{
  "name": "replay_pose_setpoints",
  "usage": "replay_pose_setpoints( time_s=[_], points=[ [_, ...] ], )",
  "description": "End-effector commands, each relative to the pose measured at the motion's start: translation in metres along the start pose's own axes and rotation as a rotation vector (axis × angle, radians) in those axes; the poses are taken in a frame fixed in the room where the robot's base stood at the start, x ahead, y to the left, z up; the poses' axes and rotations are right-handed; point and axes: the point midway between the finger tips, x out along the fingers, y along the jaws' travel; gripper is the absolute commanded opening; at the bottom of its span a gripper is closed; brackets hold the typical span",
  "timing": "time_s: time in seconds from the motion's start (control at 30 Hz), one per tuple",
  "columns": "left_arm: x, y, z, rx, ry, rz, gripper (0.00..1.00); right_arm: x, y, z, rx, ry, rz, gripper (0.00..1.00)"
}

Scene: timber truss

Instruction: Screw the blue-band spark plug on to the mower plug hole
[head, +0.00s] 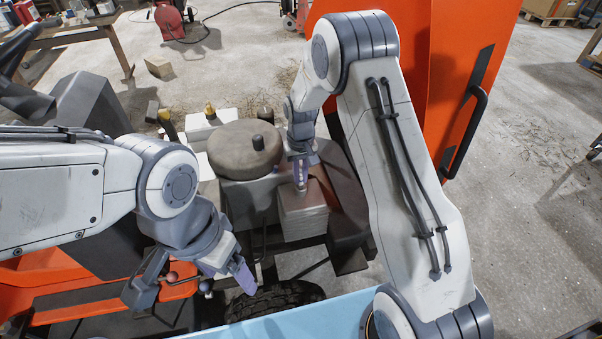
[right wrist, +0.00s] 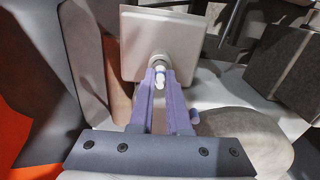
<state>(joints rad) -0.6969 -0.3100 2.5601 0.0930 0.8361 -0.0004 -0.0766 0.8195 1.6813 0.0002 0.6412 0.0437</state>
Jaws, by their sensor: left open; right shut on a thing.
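My right gripper (head: 300,168) is shut on a small white spark plug (right wrist: 159,82), which points at the pale square engine block (head: 303,215). In the right wrist view, the lavender fingertips of the right gripper (right wrist: 160,76) clasp the plug, and a bluish band shows near its far end. The plug's far end meets a round grey hole boss on the block's face (right wrist: 186,38). I cannot tell how deep the plug sits; its tip is hidden. My left gripper (head: 196,282) is open and empty at the lower left, apart from the block.
A round brown-grey engine cover (head: 235,150) stands left of the block. A black tyre (head: 275,300) lies below. An orange panel with a black handle (head: 467,135) rises behind my right arm. Open floor lies at the right.

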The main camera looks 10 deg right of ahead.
Motion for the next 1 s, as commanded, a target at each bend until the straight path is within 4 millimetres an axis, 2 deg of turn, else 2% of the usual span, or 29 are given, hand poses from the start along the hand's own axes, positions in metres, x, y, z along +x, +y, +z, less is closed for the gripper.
replay_pose_setpoints(
  time_s=[0.1,0.7,0.83,1.0],
  points=[
    [-0.012,0.001,-0.001,0.000,0.000,0.000,0.79,-0.004,0.000,0.000,0.186,0.000,0.000,0.00],
    [-0.042,0.003,-0.002,0.000,0.000,0.000,0.79,-0.003,0.002,0.000,1.115,0.002,-0.001,0.00],
    [-0.045,0.003,-0.002,0.000,0.000,0.000,0.79,-0.002,0.002,0.000,1.261,0.002,-0.002,0.00],
    [-0.045,0.003,-0.002,0.000,0.000,0.000,0.79,-0.002,0.002,0.000,1.316,0.003,-0.002,0.00]
  ],
)
